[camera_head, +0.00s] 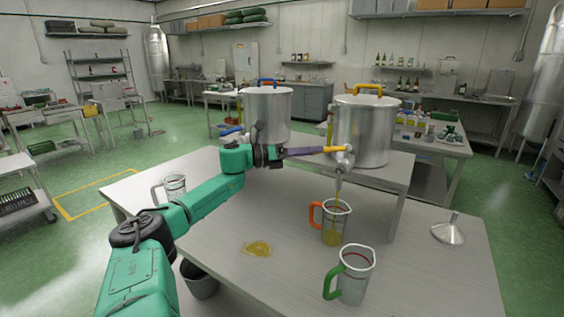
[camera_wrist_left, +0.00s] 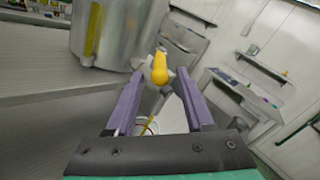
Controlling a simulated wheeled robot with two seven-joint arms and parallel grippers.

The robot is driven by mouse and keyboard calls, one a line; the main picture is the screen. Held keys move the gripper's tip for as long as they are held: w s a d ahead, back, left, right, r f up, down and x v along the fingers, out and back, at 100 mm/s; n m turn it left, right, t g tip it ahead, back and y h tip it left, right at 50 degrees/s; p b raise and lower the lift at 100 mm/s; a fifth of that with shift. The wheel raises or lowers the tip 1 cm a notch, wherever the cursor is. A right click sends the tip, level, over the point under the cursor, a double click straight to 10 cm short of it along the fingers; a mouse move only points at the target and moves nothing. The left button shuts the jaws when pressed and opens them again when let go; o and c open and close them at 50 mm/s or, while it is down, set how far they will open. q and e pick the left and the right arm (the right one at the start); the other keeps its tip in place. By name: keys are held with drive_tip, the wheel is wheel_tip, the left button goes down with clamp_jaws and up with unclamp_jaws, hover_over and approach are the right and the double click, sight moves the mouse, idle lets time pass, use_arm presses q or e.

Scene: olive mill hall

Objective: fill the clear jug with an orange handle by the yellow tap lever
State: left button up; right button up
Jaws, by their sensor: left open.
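The clear jug with an orange handle (camera_head: 345,220) stands upright on the table under the tap (camera_head: 341,167). A thin yellow stream (camera_head: 337,195) runs from the tap into it, and yellow liquid fills its lower part; the exact level is hard to read. The yellow tap lever (camera_head: 337,149) points left in the head view. My left gripper (camera_head: 320,151) is at the lever, open. In the left wrist view the lever (camera_wrist_left: 160,69) shows between the spread purple fingers (camera_wrist_left: 160,76), with gaps on both sides. My right gripper is out of view.
The tap's steel tank (camera_head: 362,135) stands on a raised shelf beside another tank (camera_head: 267,112). A green-handled jug (camera_head: 356,273) stands in front of the orange-handled one. A funnel (camera_head: 449,232) is at right, a clear jug (camera_head: 174,187) at left, and a yellow puddle (camera_head: 257,248) between.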

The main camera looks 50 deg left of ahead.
use_arm(q)
drive_tip(key=b+v, duration=0.3)
drive_tip(key=v, duration=0.5)
drive_tip(key=shift+c, duration=0.3)
